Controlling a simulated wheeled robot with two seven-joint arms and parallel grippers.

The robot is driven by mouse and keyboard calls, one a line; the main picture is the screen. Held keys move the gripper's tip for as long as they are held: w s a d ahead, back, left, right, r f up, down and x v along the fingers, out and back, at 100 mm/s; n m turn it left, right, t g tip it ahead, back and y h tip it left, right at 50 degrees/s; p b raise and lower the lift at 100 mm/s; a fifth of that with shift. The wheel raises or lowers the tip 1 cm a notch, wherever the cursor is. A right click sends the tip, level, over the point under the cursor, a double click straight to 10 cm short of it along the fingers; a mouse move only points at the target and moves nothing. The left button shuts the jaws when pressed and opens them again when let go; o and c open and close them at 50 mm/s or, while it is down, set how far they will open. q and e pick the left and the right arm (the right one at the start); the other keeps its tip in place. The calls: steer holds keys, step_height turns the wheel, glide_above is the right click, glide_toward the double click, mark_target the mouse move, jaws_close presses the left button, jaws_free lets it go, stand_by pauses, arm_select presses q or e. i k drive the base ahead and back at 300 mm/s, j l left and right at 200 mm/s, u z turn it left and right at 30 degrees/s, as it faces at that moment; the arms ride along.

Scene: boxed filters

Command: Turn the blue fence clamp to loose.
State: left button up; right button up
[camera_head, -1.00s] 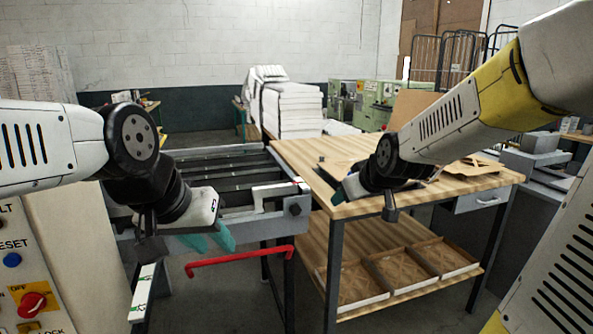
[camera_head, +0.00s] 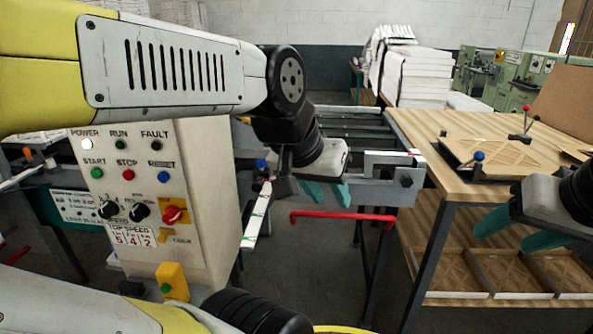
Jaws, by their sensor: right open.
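A lever with a blue ball knob (camera_head: 479,156) stands on the wooden table at the right, beside a flat brown filter piece. Another small blue knob (camera_head: 261,163) shows by the end of the conveyor, just left of my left wrist; I cannot tell which one is the fence clamp. My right gripper (camera_head: 515,232) is open and empty, in front of the table edge, below and right of the lever and apart from it. My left gripper (camera_head: 328,192) is open and empty, fingers pointing down at the conveyor's front end.
A red-knobbed lever (camera_head: 526,108) stands further back on the wooden table (camera_head: 425,125). A control panel (camera_head: 150,180) stands at the left. A red bar (camera_head: 342,216) crosses below the conveyor (camera_head: 395,190). Filter trays (camera_head: 500,272) lie on the lower shelf.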

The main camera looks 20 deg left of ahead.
mark_target(261, 163)
steer(key=i+j+u, duration=0.1)
steer(key=u, duration=1.1)
